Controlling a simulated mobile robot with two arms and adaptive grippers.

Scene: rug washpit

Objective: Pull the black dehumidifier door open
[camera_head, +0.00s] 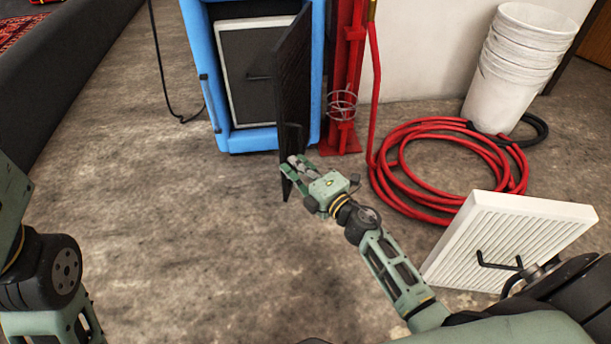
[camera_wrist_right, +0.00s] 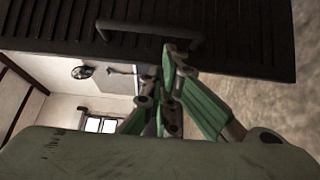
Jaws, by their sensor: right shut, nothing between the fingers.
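The black slatted door (camera_head: 293,75) of the blue dehumidifier (camera_head: 203,60) stands swung out toward me from the cabinet's right side, and the front opening is exposed. In the right wrist view the door (camera_wrist_right: 245,42) fills the top, with its dark bar handle (camera_wrist_right: 155,27) across it. My right gripper (camera_head: 290,168) is at the door's lower near part. In the wrist view its fingers (camera_wrist_right: 167,62) are together just below the handle, with nothing held; whether they touch the door is unclear. My left arm shows at the left edge, its gripper out of view.
A white-framed grey filter (camera_head: 250,70) sits inside the cabinet. A red stand (camera_head: 345,90), coiled red hose (camera_head: 400,180) and stacked white buckets (camera_head: 510,70) are to the right. A white ribbed panel (camera_head: 470,235) stands at lower right. Floor left of the door is clear.

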